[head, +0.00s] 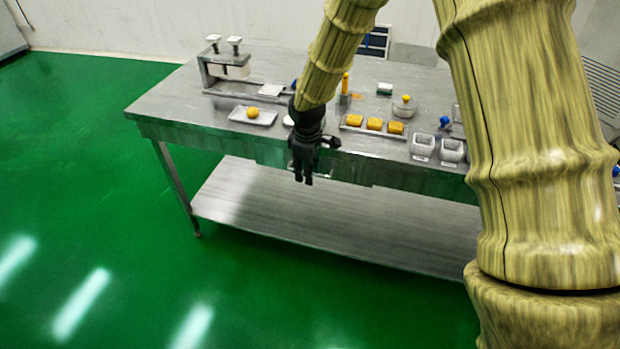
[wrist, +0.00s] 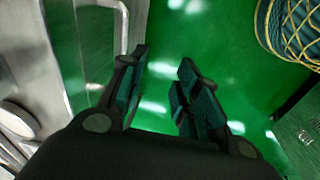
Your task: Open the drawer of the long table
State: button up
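The long steel table (head: 165,105) spans the middle of the head view. Its drawer front (head: 350,171) lies under the tabletop's front edge, partly hidden behind my gripper, and looks shut. My gripper (head: 303,181) hangs in front of that edge, fingers pointing down. In the wrist view my gripper (wrist: 162,90) is open, with green floor between its fingers. A bright metal bar handle (wrist: 123,28) stands out from the steel front at the upper left, beside the left finger. The handle is not between the fingers; whether the left finger touches it I cannot tell.
On the tabletop are a white tray (head: 241,117) with a yellow ball, a tray with yellow blocks (head: 375,124), a lidded pot (head: 404,107) and grey containers (head: 422,147). A lower shelf (head: 330,219) runs beneath. The green floor (head: 110,230) in front is clear.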

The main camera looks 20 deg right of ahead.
jog(key=w+d+r+n+b, duration=0.1)
jog(key=w+d+r, duration=0.1)
jog(key=w+r, duration=0.25)
jog(key=shift+h, duration=0.4)
jog(key=f, duration=0.6)
jog(key=w+f, duration=0.1)
jog(key=f, duration=0.2)
jog(key=shift+d+f, duration=0.3)
grip_shut()
